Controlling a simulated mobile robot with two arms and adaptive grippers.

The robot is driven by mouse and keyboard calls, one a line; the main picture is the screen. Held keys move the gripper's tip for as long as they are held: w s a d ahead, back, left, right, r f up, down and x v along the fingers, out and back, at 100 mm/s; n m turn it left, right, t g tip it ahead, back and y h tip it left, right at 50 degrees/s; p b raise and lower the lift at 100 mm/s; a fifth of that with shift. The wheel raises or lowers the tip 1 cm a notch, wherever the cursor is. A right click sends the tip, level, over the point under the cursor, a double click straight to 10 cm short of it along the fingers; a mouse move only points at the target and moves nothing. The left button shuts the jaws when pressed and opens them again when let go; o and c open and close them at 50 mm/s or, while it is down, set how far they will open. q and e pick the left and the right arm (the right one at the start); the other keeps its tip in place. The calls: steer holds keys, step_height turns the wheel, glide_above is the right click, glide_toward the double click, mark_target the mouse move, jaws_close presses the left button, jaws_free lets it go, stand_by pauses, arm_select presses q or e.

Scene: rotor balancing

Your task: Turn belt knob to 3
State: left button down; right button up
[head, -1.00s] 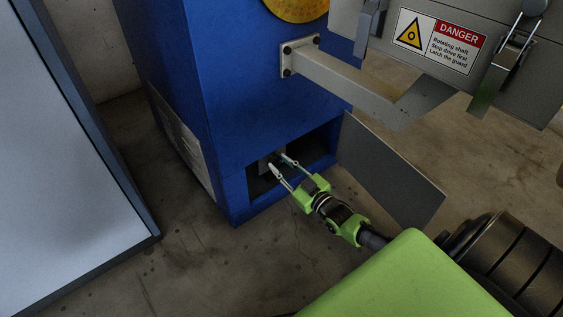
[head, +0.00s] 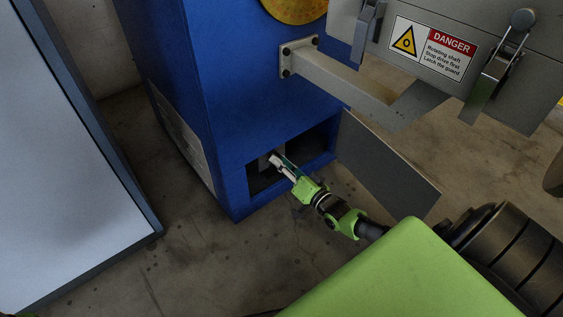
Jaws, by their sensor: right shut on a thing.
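My right gripper (head: 277,160) reaches into the dark opening low in the blue machine cabinet (head: 240,100). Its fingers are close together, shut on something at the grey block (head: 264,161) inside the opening. The belt knob itself is hidden by the fingers or too small to make out. No number or scale can be read there.
A grey door (head: 385,165) stands open at the right of the opening, close to my right arm. A grey bracket (head: 345,85) and a guard with a danger label (head: 434,47) overhang from above. A pale panel (head: 60,170) stands at the left.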

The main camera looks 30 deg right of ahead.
steer(key=shift+f+m+b, duration=0.15)
steer(key=shift+m+b, duration=0.2)
steer(key=shift+m, duration=3.35)
steer(key=o, duration=1.1)
steer(key=s, duration=0.8)
steer(key=s+d, duration=0.1)
steer(key=s, duration=0.3)
